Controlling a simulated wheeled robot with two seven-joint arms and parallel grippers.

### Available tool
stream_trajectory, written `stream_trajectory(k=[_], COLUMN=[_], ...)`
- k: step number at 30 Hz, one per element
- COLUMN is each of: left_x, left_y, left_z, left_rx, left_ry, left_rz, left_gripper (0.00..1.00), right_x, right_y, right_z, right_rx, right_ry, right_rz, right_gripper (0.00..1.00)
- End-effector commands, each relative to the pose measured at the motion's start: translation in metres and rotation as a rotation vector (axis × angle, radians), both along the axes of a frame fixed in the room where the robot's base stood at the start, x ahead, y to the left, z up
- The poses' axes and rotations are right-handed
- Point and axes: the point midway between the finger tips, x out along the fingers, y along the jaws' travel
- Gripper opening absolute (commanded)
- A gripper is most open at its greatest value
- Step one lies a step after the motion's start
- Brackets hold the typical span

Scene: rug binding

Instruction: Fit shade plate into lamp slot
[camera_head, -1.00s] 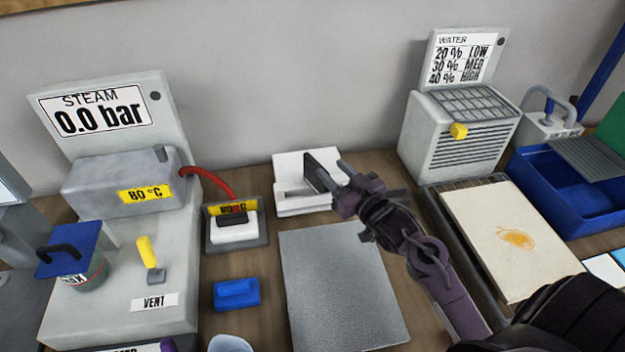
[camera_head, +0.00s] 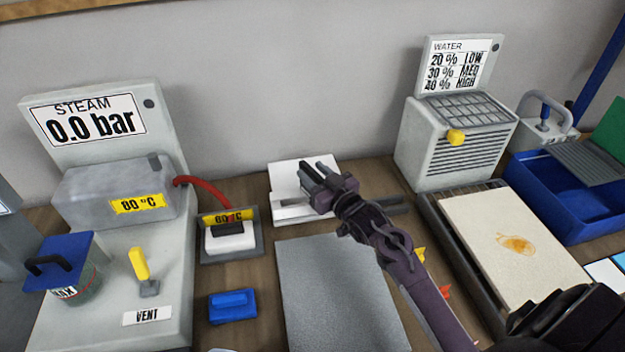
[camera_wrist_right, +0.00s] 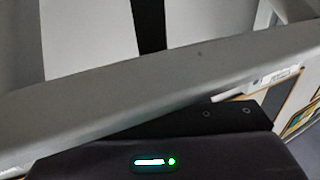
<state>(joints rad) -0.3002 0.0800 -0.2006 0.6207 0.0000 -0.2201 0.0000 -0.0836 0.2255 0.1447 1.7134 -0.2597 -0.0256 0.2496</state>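The white lamp block (camera_head: 285,180) stands at the back middle of the bench, with a recess along its front. My right gripper (camera_head: 314,173) is over the block's right part, its two dark fingers pointing away from me. I cannot clearly tell the shade plate from the fingers in the head view, nor whether they grip anything. A dark flat bar (camera_head: 396,205) juts out right of the gripper; I cannot tell whether it is part of the gripper. In the right wrist view a grey bar (camera_wrist_right: 100,100) crosses close before the gripper's dark body. My left gripper is out of view.
A grey metal sheet (camera_head: 335,290) lies in front of the block. A small 80 °C heater unit (camera_head: 230,245) and a blue block (camera_head: 232,305) lie to its left. The steam machine (camera_head: 100,200), water unit (camera_head: 458,140) and blue bin (camera_head: 575,200) flank the area.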

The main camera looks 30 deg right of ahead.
Motion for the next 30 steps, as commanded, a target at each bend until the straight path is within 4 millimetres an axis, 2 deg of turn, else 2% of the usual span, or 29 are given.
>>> stream_trajectory(k=[3, 10, 19, 30], left_x=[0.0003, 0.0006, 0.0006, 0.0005], left_y=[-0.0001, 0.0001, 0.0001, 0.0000], left_z=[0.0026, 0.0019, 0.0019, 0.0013], left_rx=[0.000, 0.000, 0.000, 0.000], left_ry=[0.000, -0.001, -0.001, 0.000], left_rz=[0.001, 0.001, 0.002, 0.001], left_gripper=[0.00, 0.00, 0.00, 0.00], right_x=[0.0078, 0.0081, 0.0078, 0.0079], right_y=[0.0016, 0.0016, 0.0015, 0.0013], right_z=[0.0003, -0.0011, -0.0011, 0.0016], right_rx=[-0.001, -0.001, 0.000, -0.001], right_ry=[0.000, 0.000, 0.001, -0.001], right_rz=[0.001, 0.001, 0.000, 0.000], right_gripper=[0.40, 0.39, 0.00, 0.00])
